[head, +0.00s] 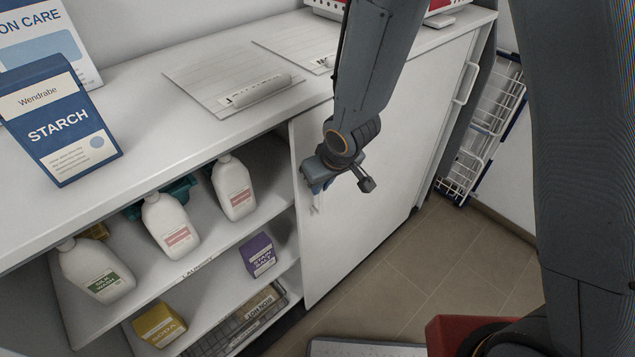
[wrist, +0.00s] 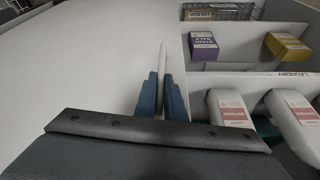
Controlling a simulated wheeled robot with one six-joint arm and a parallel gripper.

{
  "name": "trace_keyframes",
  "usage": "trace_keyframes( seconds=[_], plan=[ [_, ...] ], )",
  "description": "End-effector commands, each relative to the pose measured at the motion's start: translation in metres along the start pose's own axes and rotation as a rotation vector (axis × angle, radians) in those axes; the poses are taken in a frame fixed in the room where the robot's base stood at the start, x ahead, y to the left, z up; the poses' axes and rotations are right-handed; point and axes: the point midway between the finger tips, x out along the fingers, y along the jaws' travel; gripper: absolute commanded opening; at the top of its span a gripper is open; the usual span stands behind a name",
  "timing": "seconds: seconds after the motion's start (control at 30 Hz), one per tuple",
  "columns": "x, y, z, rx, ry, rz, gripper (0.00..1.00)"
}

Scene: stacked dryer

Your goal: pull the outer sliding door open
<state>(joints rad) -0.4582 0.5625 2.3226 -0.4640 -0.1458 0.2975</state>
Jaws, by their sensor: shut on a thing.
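The outer sliding door (head: 375,185) is a flat white panel on the front of the counter cabinet. It covers the right part, and the left shelves are uncovered. In the wrist view the door (wrist: 80,75) fills the left side, its edge beside the shelves. A slim white bar handle (wrist: 163,58) stands near that edge; its lower end (head: 316,202) shows below my gripper in the head view. My gripper (head: 317,182) is shut on this handle. In the wrist view its blue fingers (wrist: 162,92) lie on both sides of the bar, hiding part of it.
Open shelves hold white bottles (head: 170,226), a purple box (head: 258,254), a yellow box (head: 159,325) and a wire basket (head: 225,340). A starch box (head: 62,120) stands on the counter (head: 150,120). Another handle (head: 466,83) is at the far right.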

Motion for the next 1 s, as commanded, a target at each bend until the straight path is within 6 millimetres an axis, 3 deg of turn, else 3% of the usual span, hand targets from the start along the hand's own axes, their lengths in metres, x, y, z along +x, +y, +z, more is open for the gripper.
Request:
trace_keyframes(
  seconds=[0.17, 0.2, 0.3, 0.67, 1.0],
  plan=[
    [0.000, 0.000, -0.001, -0.001, 0.003, 0.000, 0.00],
    [0.000, 0.000, -0.001, -0.001, 0.003, 0.000, 0.13],
    [0.000, 0.000, -0.001, 0.000, 0.002, 0.000, 0.28],
    [-0.005, 0.001, -0.001, 0.001, 0.002, 0.001, 0.28],
    [-0.059, 0.001, -0.002, 0.001, 0.003, 0.002, 0.28]
  ],
)
